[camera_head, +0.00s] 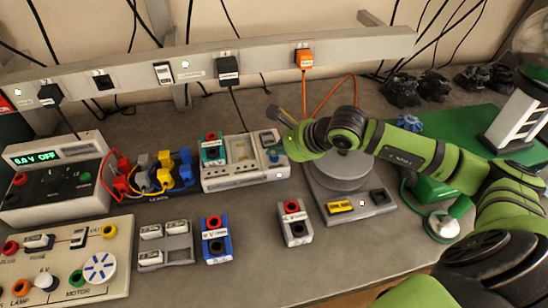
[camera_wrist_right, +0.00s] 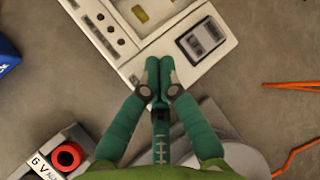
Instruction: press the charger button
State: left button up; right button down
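The charger (camera_head: 245,176) is a long white unit on the bench, with a yellowish bay in its middle. In the right wrist view its white body (camera_wrist_right: 135,48) fills the top centre, with a row of small dark round spots at the left and a grey dark-windowed part (camera_wrist_right: 200,40) at the right. My right gripper (camera_head: 293,148) is at the charger's right end in the head view. In the wrist view its green fingers (camera_wrist_right: 158,68) are together and empty, over the charger's near edge. I cannot tell whether they touch it. I cannot pick out the button. My left gripper is not in view.
A grey holder with a red cap (camera_head: 294,222) and a blue one (camera_head: 216,240) stand in front. A grey round-plated device (camera_head: 345,170) is right of the charger. A power rail (camera_head: 200,62) with plugs and an orange cable runs behind. Bare bench lies at the front.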

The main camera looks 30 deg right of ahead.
aim_at(276, 159)
jog(key=shift+f+b, duration=0.35)
jog(key=shift+b, duration=0.25)
dwell(0.6)
jog(key=shift+r, duration=0.8)
jog(key=shift+r, duration=0.1)
jog(key=shift+r+p, duration=1.25)
jog(key=shift+r, duration=1.15)
